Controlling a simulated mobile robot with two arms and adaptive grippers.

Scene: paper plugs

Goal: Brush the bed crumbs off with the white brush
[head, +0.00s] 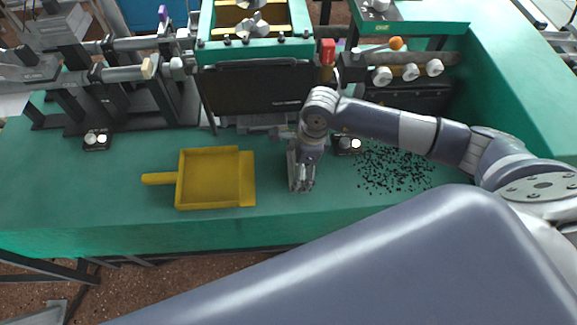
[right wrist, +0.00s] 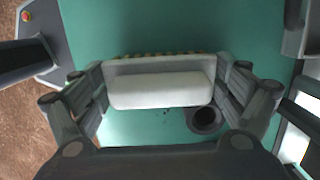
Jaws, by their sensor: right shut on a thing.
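My right gripper (head: 301,178) points down at the green bed (head: 120,205), in the middle of the head view. In the right wrist view it is shut on the white brush (right wrist: 160,90), which lies between its two fingers. In the head view the brush is mostly hidden by the gripper. Dark crumbs (head: 392,170) lie scattered on the bed to the right of the gripper. A few dark specks show close to the brush in the wrist view. My left gripper is not in view.
A yellow dustpan (head: 215,180) lies on the bed left of the gripper, its handle pointing left. Small button boxes stand at the left (head: 96,139) and behind the gripper (head: 346,144). Machine parts line the back. The bed's front edge is close.

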